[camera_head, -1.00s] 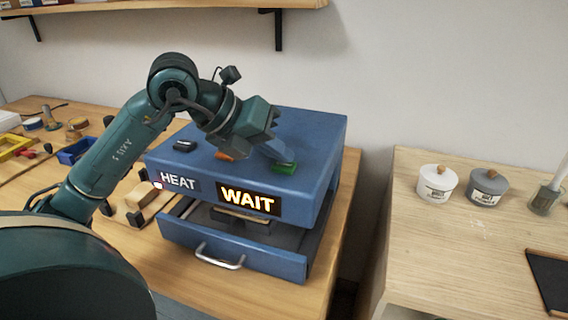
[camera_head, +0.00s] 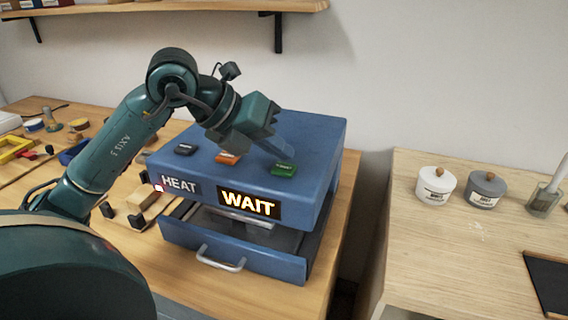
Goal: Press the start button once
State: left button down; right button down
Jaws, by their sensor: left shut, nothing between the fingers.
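A blue machine (camera_head: 325,165) stands on the wooden bench, with black (camera_head: 185,149), orange (camera_head: 228,157) and green (camera_head: 284,170) buttons on its top. The labels on the buttons are too small to read, so I cannot tell which one is start. A lit sign (camera_head: 248,204) on its front reads WAIT, beside a HEAT label (camera_head: 180,184) with a small pinkish light (camera_head: 158,187). My left gripper (camera_head: 283,152) is shut and empty, its tips just above and behind the green button. Contact with the button cannot be made out. My right gripper is not in view.
The machine's drawer (camera_head: 221,258) is pulled open at the front. Wooden pieces, a blue tray and a yellow tray (camera_head: 14,148) lie on the bench at left. A separate table at right holds a white jar (camera_head: 436,187), a grey jar (camera_head: 485,190) and a dark mat (camera_head: 549,283).

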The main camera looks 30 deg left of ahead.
aim_at(277, 169)
pick_arm(q)
notch_tip(277, 169, up, 5)
jog(key=p, duration=0.4)
dwell(1.0)
